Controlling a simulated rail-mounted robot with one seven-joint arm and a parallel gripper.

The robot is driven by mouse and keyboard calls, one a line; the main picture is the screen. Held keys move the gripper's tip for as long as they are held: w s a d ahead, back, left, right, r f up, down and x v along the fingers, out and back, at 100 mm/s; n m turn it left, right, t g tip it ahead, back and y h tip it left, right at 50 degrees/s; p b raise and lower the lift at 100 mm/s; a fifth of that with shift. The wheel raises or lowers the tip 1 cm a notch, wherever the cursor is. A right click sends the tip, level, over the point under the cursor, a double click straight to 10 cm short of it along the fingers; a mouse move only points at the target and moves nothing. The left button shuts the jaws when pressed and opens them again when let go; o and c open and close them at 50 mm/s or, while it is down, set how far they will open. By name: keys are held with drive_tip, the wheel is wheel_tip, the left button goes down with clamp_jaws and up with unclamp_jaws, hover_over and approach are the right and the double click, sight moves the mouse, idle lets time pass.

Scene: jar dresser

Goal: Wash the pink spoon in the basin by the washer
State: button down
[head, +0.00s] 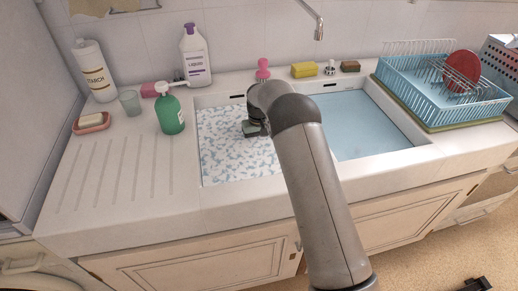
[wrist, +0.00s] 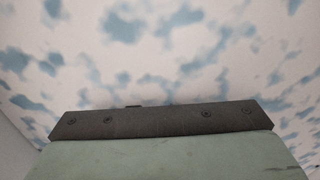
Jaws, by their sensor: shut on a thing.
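My gripper (head: 254,129) points down into the left basin (head: 207,183), low over or at the foam (head: 225,150). This basin, on the washer's side, is full of white and blue foam. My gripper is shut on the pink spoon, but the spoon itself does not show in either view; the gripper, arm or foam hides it. In the wrist view, the green pad and dark bar of my gripper (wrist: 160,125) fill the lower part, with foam (wrist: 170,40) behind. The washer (head: 38,268) stands at the lower left, mostly cut off.
The right basin (head: 365,125) holds plain blue water. Behind the basins stand a pink item (head: 263,68), a yellow sponge (head: 304,69) and a tap (head: 318,30). A green pump bottle (head: 170,112) stands close left. A blue dish rack (head: 425,98) is at right.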

drive_tip(key=shift+d, duration=0.15)
drive_tip(key=shift+w+d, duration=0.15)
drive_tip(key=shift+d, duration=0.3)
drive_tip(key=shift+a, duration=0.1)
drive_tip(key=shift+a, duration=0.5)
drive_tip(key=shift+d, duration=0.2)
drive_tip(key=shift+d+b, duration=0.3)
drive_tip(key=shift+d, duration=0.1)
drive_tip(key=shift+a, duration=0.2)
idle(0.3)
drive_tip(key=shift+a, duration=0.4)
